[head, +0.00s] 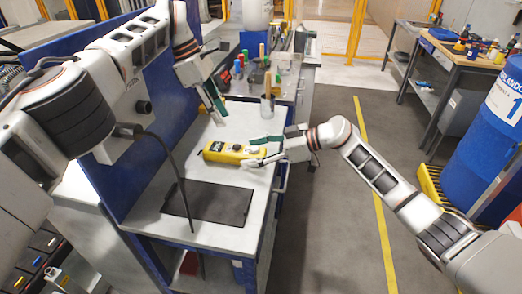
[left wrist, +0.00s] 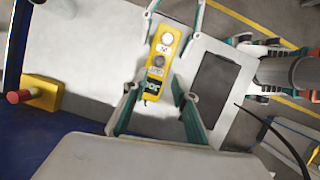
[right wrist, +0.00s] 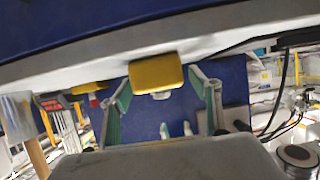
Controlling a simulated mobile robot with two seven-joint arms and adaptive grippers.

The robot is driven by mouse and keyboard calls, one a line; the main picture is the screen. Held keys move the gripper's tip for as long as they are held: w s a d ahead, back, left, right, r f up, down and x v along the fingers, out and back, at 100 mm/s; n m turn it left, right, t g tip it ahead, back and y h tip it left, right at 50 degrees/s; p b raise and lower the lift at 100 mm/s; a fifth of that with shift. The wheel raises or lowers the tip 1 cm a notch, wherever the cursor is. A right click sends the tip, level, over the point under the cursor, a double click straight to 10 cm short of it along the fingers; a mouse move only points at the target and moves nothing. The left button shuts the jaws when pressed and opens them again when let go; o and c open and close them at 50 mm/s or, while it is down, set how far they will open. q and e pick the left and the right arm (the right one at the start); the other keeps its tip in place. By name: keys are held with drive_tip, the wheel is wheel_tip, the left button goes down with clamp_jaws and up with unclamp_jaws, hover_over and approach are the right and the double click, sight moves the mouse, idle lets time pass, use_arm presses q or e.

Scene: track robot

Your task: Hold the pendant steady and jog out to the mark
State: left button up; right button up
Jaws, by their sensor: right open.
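The yellow pendant (head: 224,152) lies on the light bench top (head: 170,160). It has round buttons on its face, seen in the left wrist view (left wrist: 156,72). My right gripper (head: 250,152) is open at the pendant's right end, one finger on each side. In the right wrist view the pendant's yellow end (right wrist: 157,72) shows between the spread fingers, with gaps at both sides. My left gripper (head: 218,106) is open and empty above and behind the pendant. Its fingers (left wrist: 155,88) show apart in the left wrist view. I cannot tell which thing is the mark.
A dark mat (head: 208,202) lies in front of the pendant. A yellow box with a red button (left wrist: 38,94) is at the left in the left wrist view. Cups and tools (head: 267,105) stand behind. A blue barrel (head: 490,120) stands right, past a yellow floor line (head: 378,215).

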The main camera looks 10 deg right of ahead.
drive_tip(key=shift+c, duration=0.3)
use_arm(q)
drive_tip(key=shift+c, duration=0.4)
use_arm(e)
drive_tip(key=c, duration=1.6)
use_arm(q)
clamp_jaws()
use_arm(e)
drive_tip(key=shift+c, duration=0.2)
